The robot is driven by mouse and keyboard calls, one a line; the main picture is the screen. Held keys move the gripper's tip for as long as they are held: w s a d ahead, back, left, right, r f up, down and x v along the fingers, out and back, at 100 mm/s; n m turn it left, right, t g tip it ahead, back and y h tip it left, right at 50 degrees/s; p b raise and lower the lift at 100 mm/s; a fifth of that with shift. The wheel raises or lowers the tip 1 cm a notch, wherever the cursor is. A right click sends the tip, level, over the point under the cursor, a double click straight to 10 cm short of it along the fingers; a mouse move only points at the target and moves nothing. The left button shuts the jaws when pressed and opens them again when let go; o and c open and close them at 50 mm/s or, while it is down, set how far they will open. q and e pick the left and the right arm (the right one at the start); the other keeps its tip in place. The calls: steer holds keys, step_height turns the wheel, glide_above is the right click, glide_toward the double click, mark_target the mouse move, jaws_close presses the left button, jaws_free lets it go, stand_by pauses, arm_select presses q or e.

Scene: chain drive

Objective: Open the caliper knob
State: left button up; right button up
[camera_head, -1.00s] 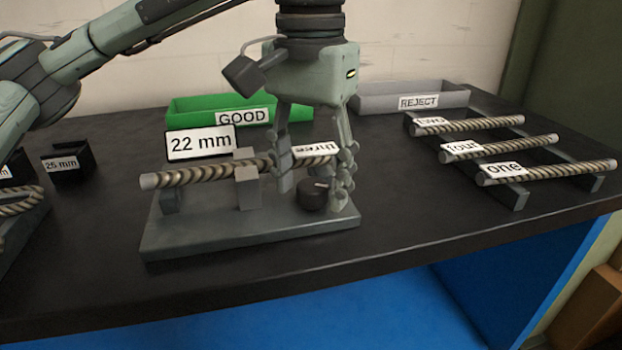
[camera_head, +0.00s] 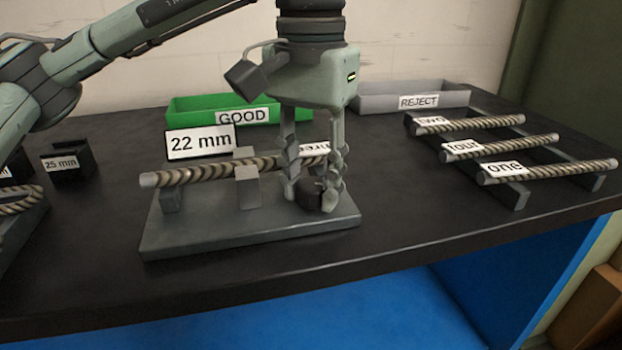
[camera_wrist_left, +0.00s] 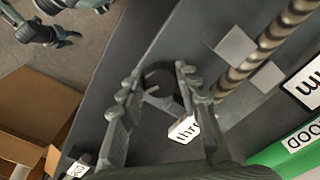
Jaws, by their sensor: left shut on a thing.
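The caliper knob (camera_head: 310,193) is a dark round knob on the right part of the grey caliper base (camera_head: 240,231). My left gripper (camera_head: 312,199) points down over it, with its fingers shut on the knob from both sides. The knob also shows between the fingers in the left wrist view (camera_wrist_left: 160,82), partly hidden by them. A twisted rod (camera_head: 205,173), labelled "three", lies across the base, behind the knob. A grey caliper jaw block (camera_head: 247,185) stands at the rod's middle. A sign reading 22 mm (camera_head: 200,142) stands behind.
A green GOOD bin (camera_head: 190,108) and a grey REJECT bin (camera_head: 385,96) stand at the back. A rack at right holds several labelled rods (camera_head: 550,172). A 25 mm block (camera_head: 68,163) stands at left. The table front is clear.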

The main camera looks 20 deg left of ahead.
arm_select(q)
steer(key=shift+f+n+b, duration=0.15)
steer(key=shift+n+b, duration=0.55)
steer(key=shift+n, duration=0.4)
steer(key=n, duration=0.2)
steer(key=shift+n+b, duration=0.3)
steer(key=shift+n, duration=0.1)
steer(key=n, duration=0.2)
steer(key=shift+d+n, duration=0.1)
steer(key=shift+n, duration=0.3)
steer(key=n, duration=0.4)
steer(key=shift+w, duration=0.1)
steer(key=n, duration=0.3)
steer(key=shift+d, duration=0.1)
steer(key=shift+w+n, duration=0.1)
steer(key=shift+n, duration=1.1)
arm_select(e)
steer(key=shift+s+d+r, duration=0.1)
steer(key=shift+r, duration=1.4)
steer(key=shift+s+r, duration=0.1)
steer(key=shift+r, duration=1.35)
arm_select(q)
steer(key=shift+n, duration=0.3)
arm_select(e)
steer(key=shift+s, duration=0.1)
steer(key=shift+f, duration=0.1)
